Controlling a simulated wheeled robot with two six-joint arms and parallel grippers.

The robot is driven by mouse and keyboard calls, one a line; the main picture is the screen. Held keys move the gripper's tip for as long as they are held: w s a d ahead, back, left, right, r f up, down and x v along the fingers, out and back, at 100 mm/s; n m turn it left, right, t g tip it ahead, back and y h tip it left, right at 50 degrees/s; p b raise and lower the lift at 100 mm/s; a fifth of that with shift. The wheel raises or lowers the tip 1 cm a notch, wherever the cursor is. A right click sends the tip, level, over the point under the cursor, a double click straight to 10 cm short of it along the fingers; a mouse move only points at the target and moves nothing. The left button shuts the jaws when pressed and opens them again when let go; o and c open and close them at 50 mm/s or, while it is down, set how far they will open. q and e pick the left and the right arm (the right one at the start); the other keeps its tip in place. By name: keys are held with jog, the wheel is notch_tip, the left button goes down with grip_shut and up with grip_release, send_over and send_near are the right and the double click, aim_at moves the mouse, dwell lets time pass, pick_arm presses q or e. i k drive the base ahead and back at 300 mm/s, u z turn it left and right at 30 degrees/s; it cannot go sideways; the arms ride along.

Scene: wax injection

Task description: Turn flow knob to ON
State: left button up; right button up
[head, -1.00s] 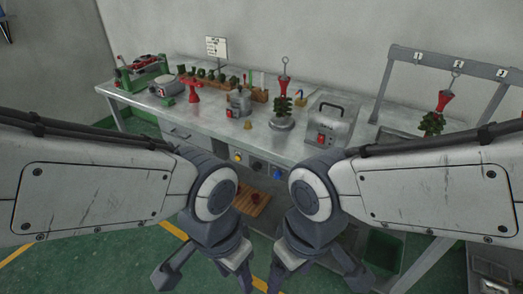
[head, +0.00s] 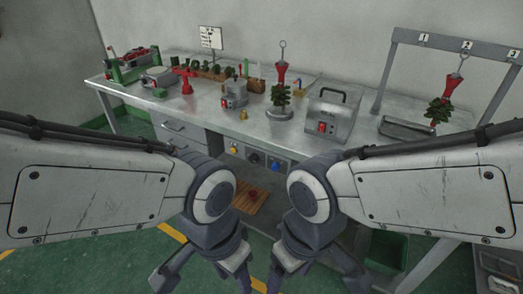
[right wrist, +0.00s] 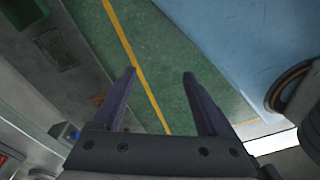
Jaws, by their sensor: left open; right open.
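A control panel (head: 263,161) is set in the front of the bench under its top. It carries a yellow knob (head: 234,149), a dark round dial (head: 253,157) and a blue knob (head: 275,164). I cannot tell which is the flow knob, or its setting. My left gripper (head: 205,278) is open and low in front of the bench, apart from the panel. My right gripper (head: 315,272) is beside it, also open and apart from the panel. In the right wrist view, the right gripper's two fingers (right wrist: 159,75) are spread and empty above the green floor.
A numbered rack (head: 443,43) stands at the right. A green bin (head: 386,249) is below. Open floor lies at the left.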

aim_at(276, 167)
jog(key=k, duration=0.5)
jog(key=u, duration=1.6)
jog(key=i, duration=0.65)
jog(key=z, duration=2)
